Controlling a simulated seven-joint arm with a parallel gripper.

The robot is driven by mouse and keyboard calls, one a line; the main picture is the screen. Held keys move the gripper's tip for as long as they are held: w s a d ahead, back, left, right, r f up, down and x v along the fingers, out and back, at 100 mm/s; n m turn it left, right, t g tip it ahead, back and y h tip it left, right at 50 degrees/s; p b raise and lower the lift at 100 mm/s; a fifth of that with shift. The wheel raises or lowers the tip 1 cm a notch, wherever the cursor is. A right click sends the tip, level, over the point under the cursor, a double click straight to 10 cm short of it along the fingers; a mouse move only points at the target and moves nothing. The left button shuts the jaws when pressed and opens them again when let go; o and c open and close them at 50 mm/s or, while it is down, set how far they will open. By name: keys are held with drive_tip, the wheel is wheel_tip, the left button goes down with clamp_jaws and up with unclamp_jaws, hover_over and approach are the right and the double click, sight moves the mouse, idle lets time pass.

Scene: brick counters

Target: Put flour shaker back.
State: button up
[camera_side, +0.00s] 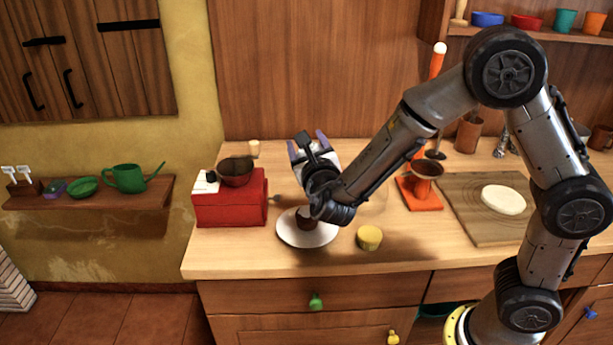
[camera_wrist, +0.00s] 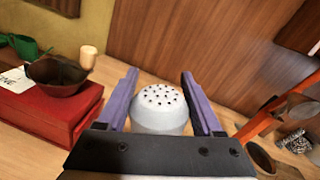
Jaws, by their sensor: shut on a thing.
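The flour shaker (camera_wrist: 160,110) is a pale, rounded container with a top full of small dark holes. In the wrist view it sits between the two purple fingers of my gripper (camera_wrist: 159,78), which is shut on it. The perforated top shows, and its lower part is hidden by the gripper body. In the side view my gripper (camera_side: 307,143) is over the back of the counter, behind the white plate and right of the red box. The shaker is mostly hidden there by the gripper and wrist, and I cannot tell whether it touches the counter.
A white plate (camera_side: 290,236) holds a dark cupcake (camera_side: 304,224); a yellow cup-shaped item (camera_side: 369,238) stands beside it. A red box (camera_side: 232,208) with a brown bowl (camera_side: 236,172) is left. An orange stand (camera_side: 421,201) and a wooden board (camera_side: 484,226) with pale dough are right.

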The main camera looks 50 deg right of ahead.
drive_tip(key=s+m, duration=0.1)
drive_tip(key=s+m+h, duration=0.1)
drive_tip(key=shift+s+a+g, duration=0.3)
drive_tip(key=shift+s+a, duration=0.05)
drive_tip(key=shift+s, duration=0.05)
drive_tip(key=s+a+t+y, duration=0.2)
drive_tip(key=s+a, duration=0.2)
drive_tip(key=a, duration=0.5)
drive_tip(key=shift+w+a+f, duration=0.6)
drive_tip(key=shift+w+f, duration=1.6)
drive_tip(key=shift+f, duration=0.05)
drive_tip(key=shift+w+a+f, duration=0.65)
drive_tip(key=shift+w+f, duration=1.55)
drive_tip(key=shift+f, duration=0.05)
drive_tip(key=shift+w+a+f, duration=0.6)
drive_tip(key=shift+w+f, duration=1.6)
drive_tip(key=shift+f, duration=0.05)
drive_tip(key=shift+f, duration=0.1)
drive_tip(key=o, duration=1.5)
